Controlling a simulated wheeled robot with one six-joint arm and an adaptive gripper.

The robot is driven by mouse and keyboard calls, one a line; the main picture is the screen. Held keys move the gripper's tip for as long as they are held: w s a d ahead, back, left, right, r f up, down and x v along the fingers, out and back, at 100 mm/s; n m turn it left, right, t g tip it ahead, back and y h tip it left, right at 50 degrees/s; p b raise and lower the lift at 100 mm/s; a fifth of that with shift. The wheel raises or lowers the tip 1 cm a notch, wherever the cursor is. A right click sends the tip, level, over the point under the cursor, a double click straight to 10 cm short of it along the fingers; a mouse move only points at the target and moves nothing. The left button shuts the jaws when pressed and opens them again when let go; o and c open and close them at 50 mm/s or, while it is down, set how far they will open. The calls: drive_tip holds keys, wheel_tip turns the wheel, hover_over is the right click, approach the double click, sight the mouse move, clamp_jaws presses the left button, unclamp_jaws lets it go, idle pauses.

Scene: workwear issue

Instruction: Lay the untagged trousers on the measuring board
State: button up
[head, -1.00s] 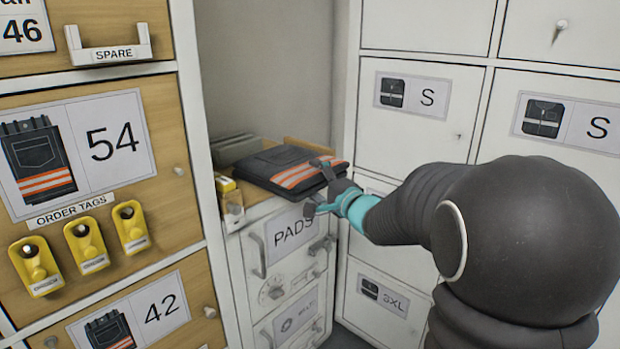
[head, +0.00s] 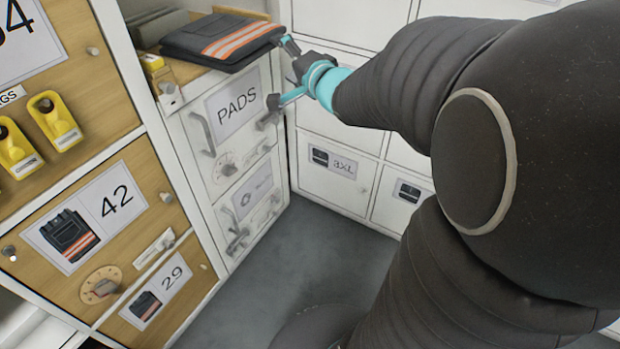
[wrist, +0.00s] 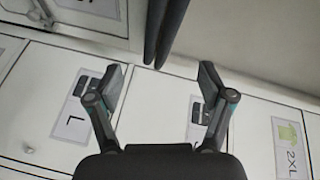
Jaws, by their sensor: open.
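Folded dark trousers (head: 225,38) with orange and pale stripes lie on the wooden top of the PADS cabinet (head: 186,68). I see no tag on their visible side. My gripper (head: 281,75) is at their right end, open, with one finger high and one low. In the wrist view the open gripper (wrist: 161,80) has nothing between its fingertips. Dark folded edges, probably the trousers (wrist: 152,32), stand just beyond them at the top. I cannot tell whether any finger touches the cloth. I cannot identify a measuring board.
Yellow order-tag holders (head: 55,120) hang on the left wooden locker front. Drawers labelled 42 (head: 115,201) and 29 (head: 171,279) are below. White lockers (head: 335,165) stand close behind my gripper. Grey floor (head: 285,265) is open in front. Small yellow items (head: 152,62) sit left of the trousers.

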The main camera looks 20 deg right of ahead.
drive_tip(key=s+a+f+n+g+h, duration=0.1)
drive_tip(key=s+a+f+n+g, duration=0.1)
drive_tip(key=s, duration=0.7)
drive_tip(key=s+a+f+n+g+h, duration=0.1)
drive_tip(key=s+f+n+g, duration=0.3)
drive_tip(key=s, duration=0.6)
drive_tip(key=s+a+f+n+g+h, duration=0.1)
drive_tip(key=s+a+f+n+g, duration=0.2)
drive_tip(key=s, duration=0.6)
drive_tip(key=n+g, duration=0.2)
drive_tip(key=n, duration=0.1)
drive_tip(key=shift+s+f+n, duration=0.25)
drive_tip(key=shift+f+n, duration=0.1)
drive_tip(key=shift+n, duration=0.05)
